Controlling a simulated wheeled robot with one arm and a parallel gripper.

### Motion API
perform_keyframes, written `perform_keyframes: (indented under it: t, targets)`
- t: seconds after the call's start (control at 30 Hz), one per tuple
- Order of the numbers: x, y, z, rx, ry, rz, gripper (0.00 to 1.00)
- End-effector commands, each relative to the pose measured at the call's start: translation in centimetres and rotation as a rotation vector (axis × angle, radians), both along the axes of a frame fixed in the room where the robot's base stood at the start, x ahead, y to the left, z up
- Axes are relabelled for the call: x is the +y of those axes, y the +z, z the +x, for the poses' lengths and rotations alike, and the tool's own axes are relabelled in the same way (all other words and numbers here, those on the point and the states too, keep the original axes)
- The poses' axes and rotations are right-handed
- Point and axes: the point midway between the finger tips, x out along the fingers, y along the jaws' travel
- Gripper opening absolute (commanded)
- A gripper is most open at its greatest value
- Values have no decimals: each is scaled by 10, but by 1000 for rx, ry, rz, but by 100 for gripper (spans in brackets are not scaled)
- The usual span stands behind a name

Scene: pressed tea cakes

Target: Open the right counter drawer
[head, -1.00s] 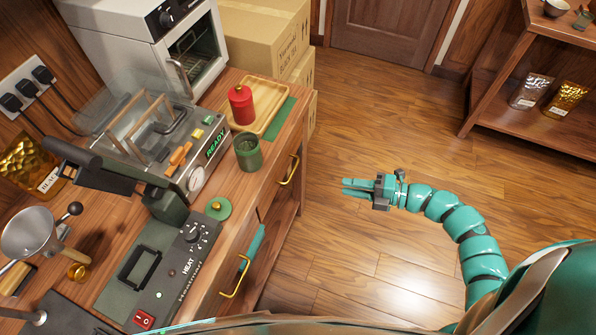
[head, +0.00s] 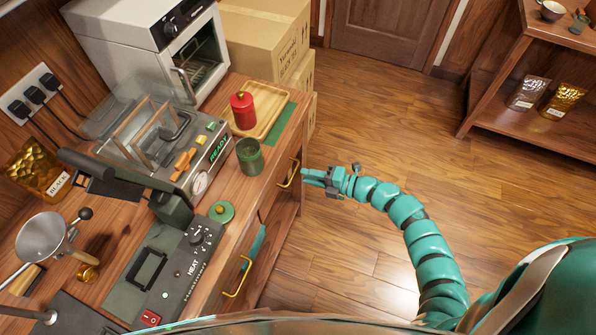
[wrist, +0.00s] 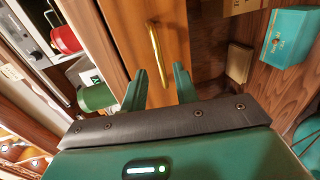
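The right counter drawer (head: 274,196) has a wooden front and looks shut in the head view. Its brass bar handle (head: 291,173) faces the aisle. My gripper (head: 304,175) is just to the right of this handle, pointing at it. In the wrist view, the handle (wrist: 155,48) stands nearly upright on the drawer front (wrist: 115,30). My gripper's two green fingers (wrist: 159,72) are spread apart and empty. The handle lies ahead of the gap between them, slightly beyond the tips, and does not look gripped.
Another brass handle (head: 238,277) is nearer along the counter. A teal box (wrist: 288,36) sits in the open space beside the drawer. On the counter stand a red canister (head: 243,110), a green cup (head: 249,156) and a press machine (head: 205,165). The wooden floor (head: 400,130) to the right is clear.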

Motion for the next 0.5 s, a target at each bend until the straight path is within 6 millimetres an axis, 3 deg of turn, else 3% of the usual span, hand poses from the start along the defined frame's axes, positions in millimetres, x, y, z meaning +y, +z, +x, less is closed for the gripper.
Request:
perform_keyframes:
  t: [0.23,0.5]
  targets:
    - [31,-5,13,1,1,3,30]
    - [39,-9,15,1,2,1,30]
